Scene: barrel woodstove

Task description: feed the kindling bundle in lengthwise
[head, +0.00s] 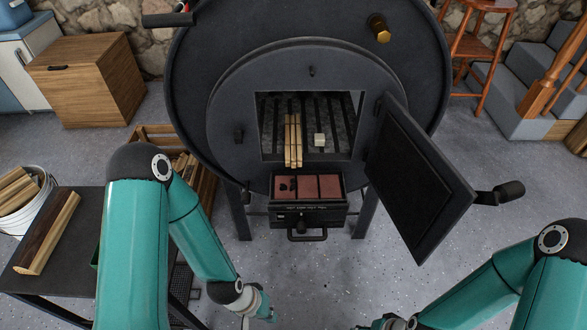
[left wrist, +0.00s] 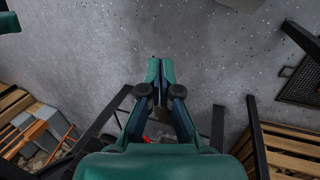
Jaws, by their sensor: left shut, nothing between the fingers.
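The kindling bundle (head: 293,140), several pale sticks, lies lengthwise in the firebox opening of the barrel stove (head: 210,60), with its near end at the lower edge. Part of the grate (head: 335,110) shows behind it. The stove door (head: 418,180) stands open to the right. My left gripper (head: 266,312) is low in front of the stove, well apart from the bundle. In the left wrist view its fingers (left wrist: 160,72) are shut and empty above the floor. Only a small part of my right gripper (head: 378,323) shows at the bottom edge; its fingers cannot be made out.
A small pale cube (head: 319,140) sits on the grate right of the bundle. An ash drawer with reddish panels (head: 330,186) juts out below the opening. A dark side table (head: 75,245) holds a split log (head: 48,232) at left. Speckled floor (head: 340,275) is clear in front.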

